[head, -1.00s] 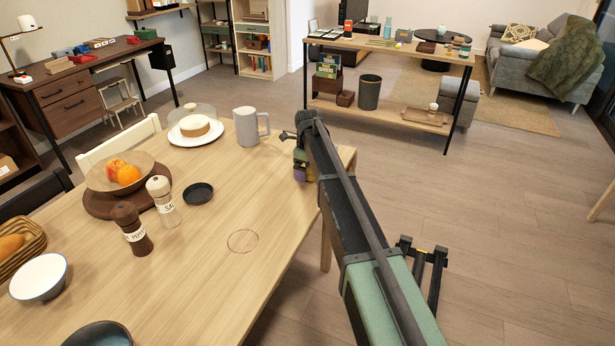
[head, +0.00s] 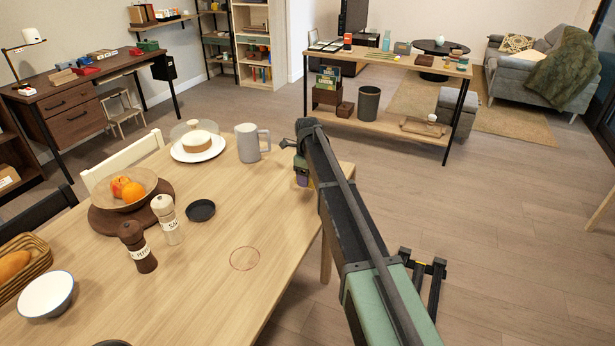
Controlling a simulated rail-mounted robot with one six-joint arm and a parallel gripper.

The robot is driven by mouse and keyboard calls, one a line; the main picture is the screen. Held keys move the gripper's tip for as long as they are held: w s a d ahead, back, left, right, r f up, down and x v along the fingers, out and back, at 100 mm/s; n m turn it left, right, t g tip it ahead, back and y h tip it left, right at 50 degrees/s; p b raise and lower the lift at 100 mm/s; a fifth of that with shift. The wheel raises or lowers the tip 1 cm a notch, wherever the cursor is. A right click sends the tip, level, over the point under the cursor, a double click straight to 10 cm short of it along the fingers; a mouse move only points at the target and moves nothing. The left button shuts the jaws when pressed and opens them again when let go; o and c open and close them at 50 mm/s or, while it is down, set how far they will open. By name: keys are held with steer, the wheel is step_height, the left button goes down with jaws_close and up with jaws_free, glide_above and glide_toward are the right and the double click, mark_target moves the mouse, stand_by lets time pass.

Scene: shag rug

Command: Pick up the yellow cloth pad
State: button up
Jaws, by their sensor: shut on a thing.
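My gripper (head: 303,178) hangs at the far end of my arm, by the right edge of the wooden dining table near its far corner. The arm and wrist cover most of it. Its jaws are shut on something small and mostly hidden. A sliver of yellow shows beside a purple patch at the jaws, which fits the yellow cloth pad (head: 312,183), but its shape cannot be made out. Whether it touches the tabletop cannot be told from this view.
The dining table (head: 205,270) holds a grey mug (head: 248,143), a cake plate (head: 183,154), a fruit bowl (head: 148,186), two mills, a dark dish (head: 201,210) and a white bowl (head: 47,294). A console table (head: 440,68) stands beyond.

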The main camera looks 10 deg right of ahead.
step_height(320, 180, up, 16)
steer(key=p, duration=1.4)
steer(key=shift+r, duration=0.2)
steer(key=shift+f, duration=0.1)
